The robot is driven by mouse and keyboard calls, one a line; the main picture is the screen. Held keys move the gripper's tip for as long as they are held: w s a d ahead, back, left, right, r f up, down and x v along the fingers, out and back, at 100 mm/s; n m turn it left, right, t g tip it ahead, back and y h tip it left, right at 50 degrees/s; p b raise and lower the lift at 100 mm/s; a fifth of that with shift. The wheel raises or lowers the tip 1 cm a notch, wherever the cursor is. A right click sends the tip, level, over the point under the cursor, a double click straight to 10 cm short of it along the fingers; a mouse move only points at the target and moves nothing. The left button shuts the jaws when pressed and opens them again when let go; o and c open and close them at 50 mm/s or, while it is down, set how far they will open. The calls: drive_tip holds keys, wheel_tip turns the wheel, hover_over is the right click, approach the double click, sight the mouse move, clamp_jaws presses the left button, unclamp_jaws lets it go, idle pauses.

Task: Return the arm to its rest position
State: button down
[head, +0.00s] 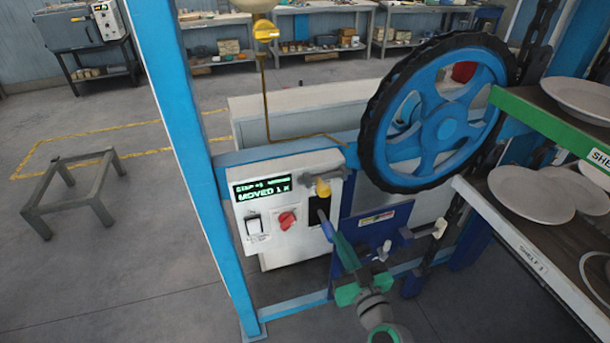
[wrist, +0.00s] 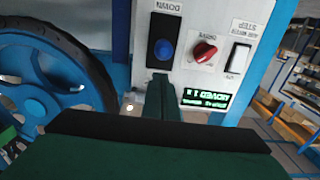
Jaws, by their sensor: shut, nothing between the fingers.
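My gripper (head: 340,243) is in front of the right part of the white control box (head: 275,238) in the head view. In the wrist view its green fingers (wrist: 162,88) are together and empty. Their tips appear near the blue button (wrist: 164,49) marked DOWN. I cannot tell whether they touch it. The control box also carries a red knob (head: 287,219), a rocker switch (head: 254,224) and a lit green display (head: 262,189) reading "MOVED 1". In the wrist view the panel appears upside down.
A blue wheel with a black rim (head: 437,112) stands right of the box. Shelves with white plates (head: 531,191) are close on the right. A blue post (head: 190,150) rises on the left. A low grey stand (head: 72,190) is on the open floor further left.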

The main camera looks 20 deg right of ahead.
drive_tip(key=s+a+f+m+g+h, duration=0.2)
drive_tip(key=s+a+f+m+g, duration=0.1)
drive_tip(key=s+a+f, duration=1.05)
drive_tip(key=s+a+r+n+y, duration=0.1)
drive_tip(key=s+a, duration=0.4)
drive_tip(key=s, duration=0.4)
drive_tip(key=s+a+r+n+y, duration=0.1)
drive_tip(key=s+a, duration=0.4)
drive_tip(key=s, duration=0.5)
drive_tip(key=shift+a+r+n, duration=0.15)
drive_tip(key=shift+r+n, duration=0.05)
drive_tip(key=shift+n, duration=0.3)
idle(1.2)
